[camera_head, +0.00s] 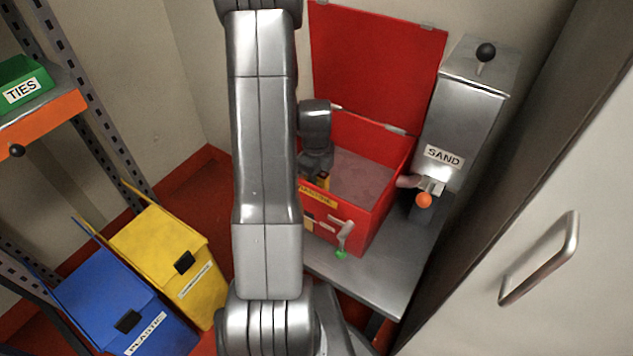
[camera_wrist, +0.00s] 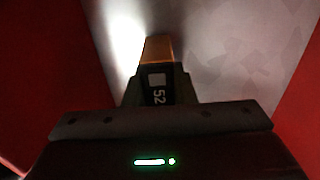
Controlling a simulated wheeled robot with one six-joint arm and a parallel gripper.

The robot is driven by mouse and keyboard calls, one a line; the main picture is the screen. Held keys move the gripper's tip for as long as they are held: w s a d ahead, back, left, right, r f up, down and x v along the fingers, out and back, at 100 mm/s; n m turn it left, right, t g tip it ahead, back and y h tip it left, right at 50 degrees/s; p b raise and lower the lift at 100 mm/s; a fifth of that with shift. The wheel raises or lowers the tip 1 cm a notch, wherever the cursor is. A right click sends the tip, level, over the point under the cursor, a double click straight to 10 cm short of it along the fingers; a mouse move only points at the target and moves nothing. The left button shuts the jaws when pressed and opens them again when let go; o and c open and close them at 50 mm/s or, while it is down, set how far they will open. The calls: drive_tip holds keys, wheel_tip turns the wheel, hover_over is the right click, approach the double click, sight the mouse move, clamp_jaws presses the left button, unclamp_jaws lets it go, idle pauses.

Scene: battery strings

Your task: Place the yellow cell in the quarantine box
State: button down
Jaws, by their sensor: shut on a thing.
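The yellow cell (camera_wrist: 158,48) is held in my gripper (camera_wrist: 158,88). In the wrist view its end looks orange-yellow, with a dark side bearing a white patch and "52". A small yellow part of the cell (camera_head: 323,182) shows below my gripper (camera_head: 318,172) in the head view. The red box (camera_head: 372,222) stands open, with its lid (camera_head: 380,60) raised at the back. My gripper is over the box's left part, pointing down, with the grey floor or fill beneath. My arm hides the box's left side. I cannot tell whether the cell touches the bottom.
A steel sand dispenser (camera_head: 460,120) with an orange knob stands right of the box on a metal bench (camera_head: 385,285). A latch with a green tip is on the box front. A yellow bin (camera_head: 165,250) and a blue bin (camera_head: 110,300) stand left. A cabinet door is at right.

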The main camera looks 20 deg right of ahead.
drive_tip(key=shift+f, duration=0.75)
drive_tip(key=shift+f, duration=0.1)
drive_tip(key=c, duration=1.2)
unclamp_jaws()
wheel_tip(320, 180, up, 12)
drive_tip(key=shift+r+p, duration=0.15)
drive_tip(key=shift+p, duration=0.65)
